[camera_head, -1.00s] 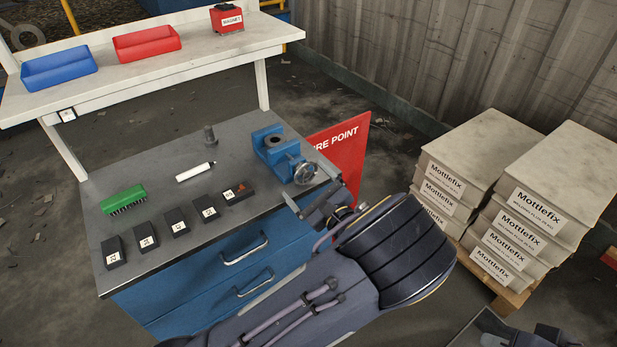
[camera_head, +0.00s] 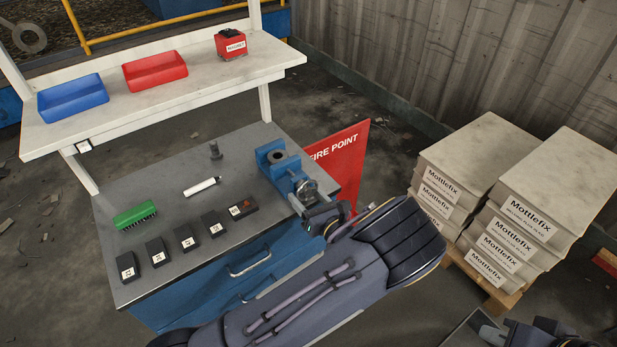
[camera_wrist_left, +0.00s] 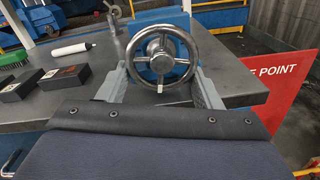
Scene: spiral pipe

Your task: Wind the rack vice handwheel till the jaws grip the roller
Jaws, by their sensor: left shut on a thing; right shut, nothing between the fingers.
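The blue rack vice (camera_head: 268,153) stands at the right end of the bench top. A round grey piece with a dark centre, seemingly the roller (camera_head: 277,157), sits at its jaws; any remaining gap there is too small to tell. The steel handwheel (camera_head: 308,189) faces the bench's front right; it fills the middle of the left wrist view (camera_wrist_left: 161,82). My left gripper (camera_head: 309,200) is shut on the handwheel, its grey fingers on either side of the rim. My right gripper (camera_head: 490,335) is shut and empty, partly cut off at the bottom right.
On the grey bench (camera_head: 170,230) are a white marker (camera_head: 202,187), a green brush (camera_head: 134,214), several black blocks (camera_head: 186,238) and a grey peg (camera_head: 215,150). A red sign (camera_head: 345,160) stands behind the vice.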

